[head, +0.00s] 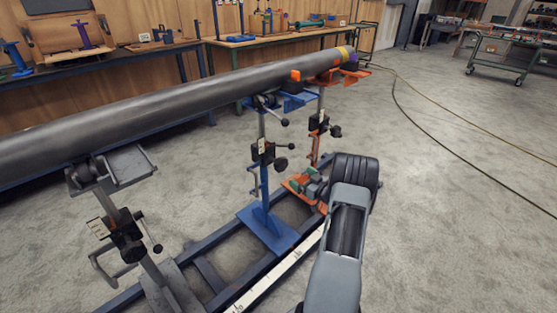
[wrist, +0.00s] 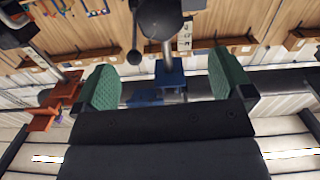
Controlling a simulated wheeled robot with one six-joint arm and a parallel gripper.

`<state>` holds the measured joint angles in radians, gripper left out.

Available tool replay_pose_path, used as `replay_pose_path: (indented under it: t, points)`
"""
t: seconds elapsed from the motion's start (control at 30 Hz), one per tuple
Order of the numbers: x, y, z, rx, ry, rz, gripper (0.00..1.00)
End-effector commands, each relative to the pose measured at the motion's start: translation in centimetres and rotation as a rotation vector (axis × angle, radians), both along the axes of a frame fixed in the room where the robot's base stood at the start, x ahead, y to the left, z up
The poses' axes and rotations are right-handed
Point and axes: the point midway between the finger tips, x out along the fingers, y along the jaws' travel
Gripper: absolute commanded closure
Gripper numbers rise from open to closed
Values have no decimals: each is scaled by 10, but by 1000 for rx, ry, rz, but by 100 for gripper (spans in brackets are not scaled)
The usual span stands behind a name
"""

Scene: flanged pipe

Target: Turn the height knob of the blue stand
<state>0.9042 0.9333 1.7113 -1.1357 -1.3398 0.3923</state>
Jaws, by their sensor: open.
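The blue stand (head: 264,185) stands on the frame rail under the long pipe (head: 150,108), between a grey stand and an orange one. Its black knob (head: 281,164) sticks out to the right of the post's black clamp, below a lever handle (head: 284,122). In the wrist view the knob (wrist: 160,18) is large at the top centre, with the blue saddle (wrist: 170,75) behind. My gripper (head: 308,182) is open and empty, right of and below the knob. In the wrist view its green-padded fingers (wrist: 163,62) are spread, with the knob beyond the tips and apart from them.
The orange stand (head: 321,120) is just behind my gripper; it shows at left in the wrist view (wrist: 62,100). The grey stand (head: 125,235) is at front left. Workbenches (head: 235,40) line the back wall.

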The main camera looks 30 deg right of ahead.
Motion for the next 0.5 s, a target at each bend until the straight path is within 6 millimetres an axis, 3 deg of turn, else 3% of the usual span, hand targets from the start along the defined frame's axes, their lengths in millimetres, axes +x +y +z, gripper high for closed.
replay_pose_path:
  t: [0.27, 0.5]
  points:
    - [11, 2, 0, 141, 19, 3, 2]
    - [53, 11, -1, 138, 18, 5, 2]
